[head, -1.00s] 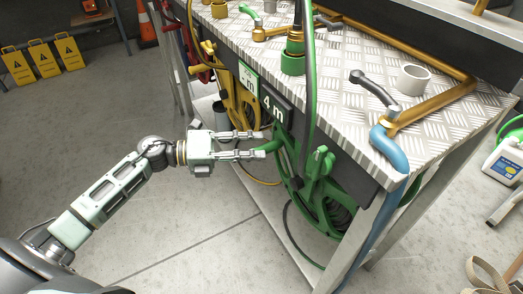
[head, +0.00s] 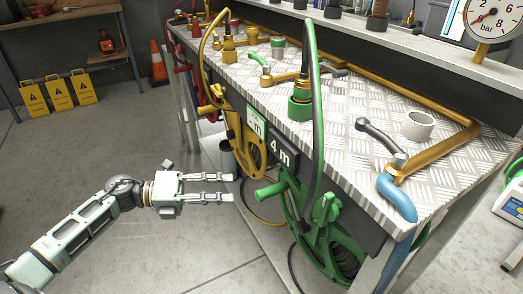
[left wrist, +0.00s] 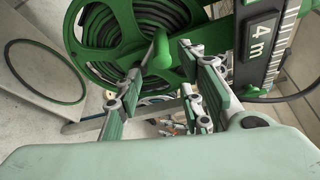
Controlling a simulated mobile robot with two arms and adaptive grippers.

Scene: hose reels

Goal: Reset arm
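My left gripper (head: 230,188) is open and empty in front of the bench. Its fingers point right, a short gap left of the green crank handle (head: 268,191) of the green hose reel (head: 325,236). In the left wrist view the open fingers (left wrist: 165,95) show below the green handle (left wrist: 160,50), with the green reel (left wrist: 92,40) and its dark wound hose behind. A black "4 m" sign (head: 281,152) hangs above the reel. My right gripper is in neither view.
A yellow reel (head: 245,140) hangs further back. Yellow signs (head: 60,92) and a cone (head: 158,60) stand at the left. Open floor lies left of the bench.

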